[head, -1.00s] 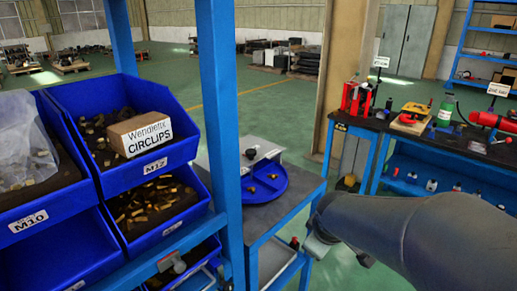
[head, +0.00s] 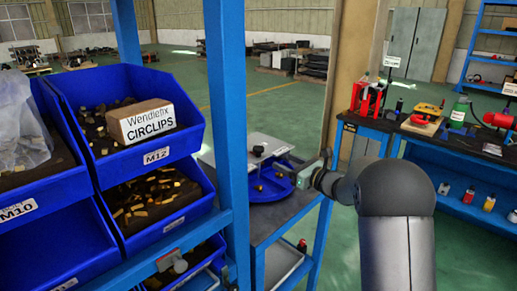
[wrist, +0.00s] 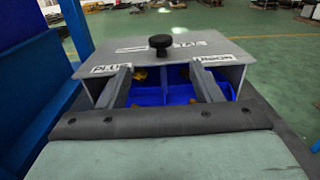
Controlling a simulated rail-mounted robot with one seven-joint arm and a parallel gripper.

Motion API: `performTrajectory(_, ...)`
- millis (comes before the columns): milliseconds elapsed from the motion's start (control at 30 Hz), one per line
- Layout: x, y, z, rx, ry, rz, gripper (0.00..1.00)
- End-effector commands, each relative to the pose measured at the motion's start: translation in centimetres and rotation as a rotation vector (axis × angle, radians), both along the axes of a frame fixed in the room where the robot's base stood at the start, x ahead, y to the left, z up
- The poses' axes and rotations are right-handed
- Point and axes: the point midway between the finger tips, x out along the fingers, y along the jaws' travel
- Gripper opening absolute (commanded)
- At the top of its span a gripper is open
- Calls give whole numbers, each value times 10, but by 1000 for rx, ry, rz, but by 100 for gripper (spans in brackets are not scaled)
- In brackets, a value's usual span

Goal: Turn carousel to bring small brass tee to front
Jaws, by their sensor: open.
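The carousel is a blue round tray (head: 268,191) with dividers, on a grey stand top, partly covered by a light grey plate (head: 243,150) with a black knob (wrist: 160,42). The plate also shows in the wrist view (wrist: 170,60), with labels reading PLUG and UNION and others too small to read. Brass pieces (wrist: 139,75) lie in the blue compartments (wrist: 178,80) under the plate's near edge; I cannot tell which is the small tee. My gripper (wrist: 162,78) is open and empty, its fingers spread in front of the tray. In the head view it is at the tray's right side (head: 312,172).
A blue post (head: 226,120) and blue bins (head: 130,130) stand left of the carousel. A box marked CIRCLIPS (head: 141,121) sits in the upper bin. A workbench (head: 450,145) with tools stands at the right. Green floor lies open behind.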

Motion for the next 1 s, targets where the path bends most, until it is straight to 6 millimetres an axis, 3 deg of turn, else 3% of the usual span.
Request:
performTrajectory(500,70,84,2,3,3,-1,59)
performTrajectory(733,85,100,1,2,2,-2,59)
performTrajectory(1000,87,103,0,2,2,-3,59)
